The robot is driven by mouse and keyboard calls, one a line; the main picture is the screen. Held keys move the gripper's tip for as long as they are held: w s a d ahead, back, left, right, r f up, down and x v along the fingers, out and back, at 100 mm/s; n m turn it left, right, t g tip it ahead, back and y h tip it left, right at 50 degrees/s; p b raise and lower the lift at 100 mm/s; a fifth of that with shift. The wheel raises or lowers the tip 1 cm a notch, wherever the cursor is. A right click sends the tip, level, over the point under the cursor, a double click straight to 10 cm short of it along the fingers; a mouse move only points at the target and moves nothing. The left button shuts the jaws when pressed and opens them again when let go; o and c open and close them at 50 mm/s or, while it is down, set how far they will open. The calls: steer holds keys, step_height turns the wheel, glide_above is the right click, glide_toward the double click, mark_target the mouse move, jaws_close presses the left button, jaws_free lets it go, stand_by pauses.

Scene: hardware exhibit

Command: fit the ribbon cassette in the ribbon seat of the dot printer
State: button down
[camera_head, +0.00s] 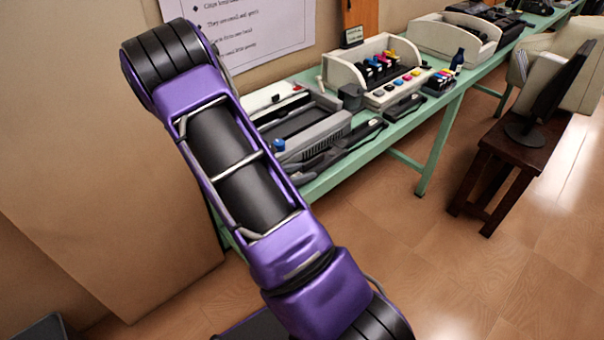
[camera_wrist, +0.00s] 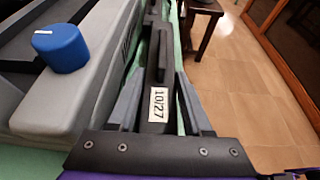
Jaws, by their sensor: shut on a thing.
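The dot printer (camera_head: 325,133) is a grey machine with a dark open top and a blue knob, on the green bench. In the wrist view its grey side (camera_wrist: 60,100) and blue knob (camera_wrist: 60,47) fill the left. I cannot clearly make out the ribbon seat; my purple arm hides part of the printer.
The green bench (camera_head: 428,157) runs to the back right. A monitor (camera_head: 553,90) stands on a brown stool (camera_head: 490,178).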

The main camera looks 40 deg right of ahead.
steer(key=shift+f, duration=0.3)
steer(key=shift+f, duration=0.15)
steer(key=shift+c, duration=1.7)
jaws_free()
